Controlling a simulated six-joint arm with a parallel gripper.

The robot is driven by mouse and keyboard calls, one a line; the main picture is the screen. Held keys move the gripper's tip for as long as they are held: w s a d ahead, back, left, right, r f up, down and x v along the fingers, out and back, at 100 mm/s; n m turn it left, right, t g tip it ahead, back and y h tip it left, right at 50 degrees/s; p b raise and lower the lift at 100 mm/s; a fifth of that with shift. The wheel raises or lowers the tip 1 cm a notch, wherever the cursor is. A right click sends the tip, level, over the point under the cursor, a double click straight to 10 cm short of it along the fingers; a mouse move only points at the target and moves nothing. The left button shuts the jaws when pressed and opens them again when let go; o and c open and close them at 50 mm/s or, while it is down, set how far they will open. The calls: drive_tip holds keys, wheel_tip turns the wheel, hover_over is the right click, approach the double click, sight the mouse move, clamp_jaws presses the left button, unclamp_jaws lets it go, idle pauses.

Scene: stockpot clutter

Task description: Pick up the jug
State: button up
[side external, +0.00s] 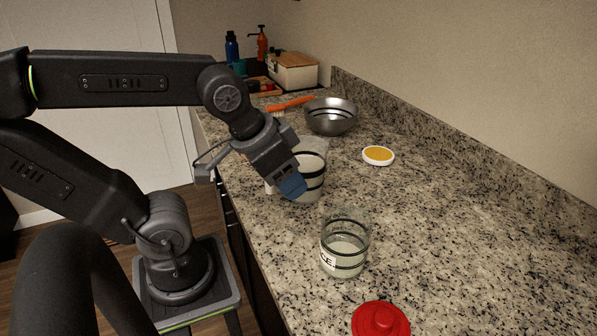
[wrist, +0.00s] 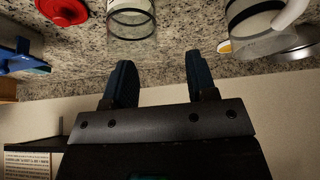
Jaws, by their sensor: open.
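The jug (side external: 314,172) is a clear vessel with black bands and pale contents, upright on the granite counter. In the side view my gripper (side external: 292,187) is in front of it and hides part of it. In the wrist view the jug (wrist: 250,22) is at the upper right, with a white handle at its right. My gripper (wrist: 161,80) is open with its blue fingertips apart. Nothing is between the fingers, and the jug is outside them to the right in that view. I cannot tell whether a finger touches the jug.
A yellow-and-white dish (side external: 378,155), a metal bowl (side external: 331,117) and an orange-handled brush (side external: 292,103) lie farther back. The counter's right side is clear.

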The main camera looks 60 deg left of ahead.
wheel_tip(320, 180, down, 5)
drive_tip(key=a+m+g+y, duration=0.2)
drive_tip(key=m+g+y, duration=0.1)
drive_tip(key=m+g, duration=0.1)
drive_tip(key=m+g+y, duration=0.2)
drive_tip(key=m+y, duration=0.9)
drive_tip(key=m, duration=0.3)
approach(270, 194)
drive_tip(key=a+r, duration=0.3)
drive_tip(key=a, duration=0.2)
drive_tip(key=shift+h, duration=0.3)
drive_tip(key=x, duration=0.6)
drive_tip(key=shift+w+r, duration=0.1)
drive_tip(key=shift+w, duration=0.05)
drive_tip(key=shift+c, duration=0.5)
clamp_jaws()
